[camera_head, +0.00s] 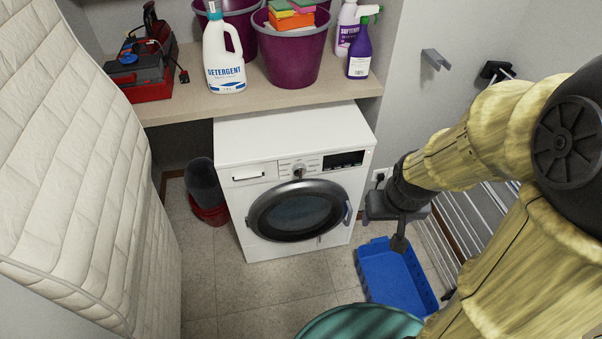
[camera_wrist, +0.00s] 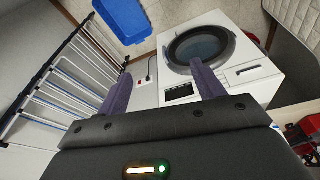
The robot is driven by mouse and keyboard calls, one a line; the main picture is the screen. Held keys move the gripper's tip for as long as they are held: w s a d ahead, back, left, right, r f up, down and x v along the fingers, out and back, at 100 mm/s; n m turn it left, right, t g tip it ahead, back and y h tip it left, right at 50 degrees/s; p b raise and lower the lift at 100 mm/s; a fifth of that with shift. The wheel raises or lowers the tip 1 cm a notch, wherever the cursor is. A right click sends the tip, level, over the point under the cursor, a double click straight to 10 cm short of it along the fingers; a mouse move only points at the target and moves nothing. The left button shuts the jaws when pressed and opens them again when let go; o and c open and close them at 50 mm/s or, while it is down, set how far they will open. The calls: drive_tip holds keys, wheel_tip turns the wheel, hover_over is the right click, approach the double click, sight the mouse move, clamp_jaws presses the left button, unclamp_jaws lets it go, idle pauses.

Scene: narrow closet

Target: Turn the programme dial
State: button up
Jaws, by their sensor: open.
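The programme dial (camera_head: 299,170) is a small round silver knob on the top front panel of the white washing machine (camera_head: 290,136), between the drawer and the dark display (camera_head: 344,159). The machine's round door (camera_head: 300,211) looks shut. My gripper (camera_head: 399,232) is to the right of the machine, apart from the dial and holding nothing. In the wrist view its two fingers (camera_wrist: 162,85) are spread wide. The machine (camera_wrist: 255,80) shows beyond them, with the right finger in front of part of its panel. I cannot make out the dial in the wrist view.
A shelf (camera_head: 175,105) above the machine holds a detergent bottle (camera_head: 223,55), purple buckets (camera_head: 292,58) and a red toolbox (camera_head: 145,75). A blue tray (camera_head: 395,280) lies on the floor at right. A drying rack (camera_wrist: 60,80) stands by the wall. A mattress (camera_head: 75,160) fills the left.

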sight(301, 172)
drive_tip(key=w+a+f+n+t+h+b, duration=0.1)
drive_tip(key=w+a+f+n+t, duration=0.1)
drive_tip(key=w+f+n, duration=0.65)
drive_tip(key=w+a+f+n+t+h+b, duration=0.1)
drive_tip(key=w+a+f+n+t, duration=0.15)
drive_tip(key=w+f+n, duration=0.55)
drive_tip(key=w+a+f+n+t+y+b, duration=0.1)
drive_tip(key=w+a+f+n+t+y, duration=0.1)
drive_tip(key=a+n, duration=0.4)
drive_tip(key=w+a+f+n+t+y, duration=0.2)
drive_tip(key=a+f+n+t+y, duration=0.1)
drive_tip(key=n, duration=1.3)
drive_tip(key=a+f, duration=0.1)
drive_tip(key=a, duration=0.1)
drive_tip(key=shift+w+a+t+y+b, duration=0.25)
drive_tip(key=shift+a+t+y+b, duration=0.1)
drive_tip(key=shift+a+y, duration=0.05)
drive_tip(key=p+x, duration=0.2)
drive_tip(key=x, duration=1.5)
drive_tip(key=shift+w+f, duration=0.2)
drive_tip(key=c, duration=1)
